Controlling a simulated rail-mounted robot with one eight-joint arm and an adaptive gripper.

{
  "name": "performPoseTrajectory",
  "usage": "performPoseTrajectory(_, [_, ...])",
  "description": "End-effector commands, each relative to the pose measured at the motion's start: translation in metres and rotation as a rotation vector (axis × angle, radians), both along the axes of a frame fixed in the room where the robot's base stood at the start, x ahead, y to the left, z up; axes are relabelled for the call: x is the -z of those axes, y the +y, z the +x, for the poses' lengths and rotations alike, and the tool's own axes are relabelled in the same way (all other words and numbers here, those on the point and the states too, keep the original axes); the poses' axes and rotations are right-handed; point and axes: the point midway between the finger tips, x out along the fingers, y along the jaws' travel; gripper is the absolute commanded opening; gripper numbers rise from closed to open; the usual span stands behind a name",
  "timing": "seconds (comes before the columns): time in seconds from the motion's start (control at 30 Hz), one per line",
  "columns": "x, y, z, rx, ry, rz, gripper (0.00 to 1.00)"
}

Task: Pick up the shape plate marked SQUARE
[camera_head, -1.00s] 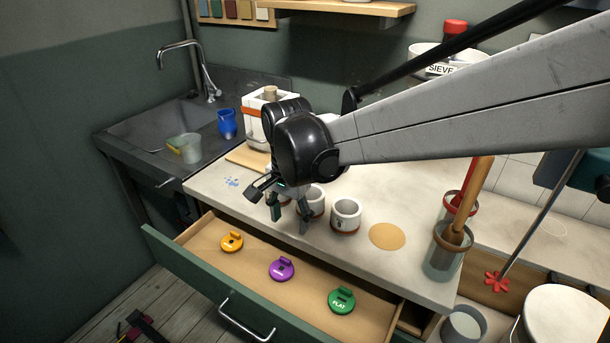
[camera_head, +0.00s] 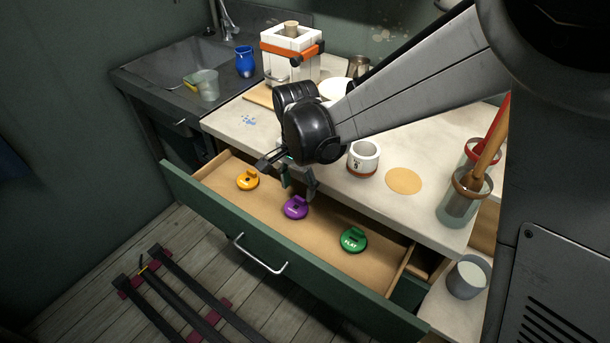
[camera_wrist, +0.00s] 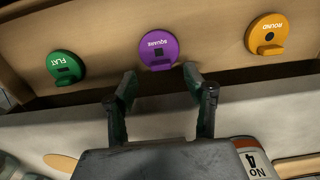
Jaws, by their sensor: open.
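The purple SQUARE plate (camera_head: 295,207) lies in the middle of the open drawer (camera_head: 222,213), a raised grip on its top. In the head view the orange plate (camera_head: 247,180) is at left and the green one (camera_head: 353,240) at right. My gripper (camera_wrist: 159,80) is open and empty, above the drawer by the counter's front edge.
A white cup (camera_head: 363,158) and a tan disc (camera_head: 403,181) are on the counter behind the drawer. A glass jar with wooden tools (camera_head: 462,200) stands at right. The drawer floor between the plates is bare.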

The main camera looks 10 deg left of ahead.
Motion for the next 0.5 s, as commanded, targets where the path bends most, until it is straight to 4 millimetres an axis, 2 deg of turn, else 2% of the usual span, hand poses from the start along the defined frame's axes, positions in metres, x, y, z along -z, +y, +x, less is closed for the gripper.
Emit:
performPoseTrajectory(0.3, [0.042,-0.001,0.003,0.000,0.000,0.000,0.48])
performPoseTrajectory(0.5, [0.047,-0.001,0.002,0.000,0.000,0.000,0.48])
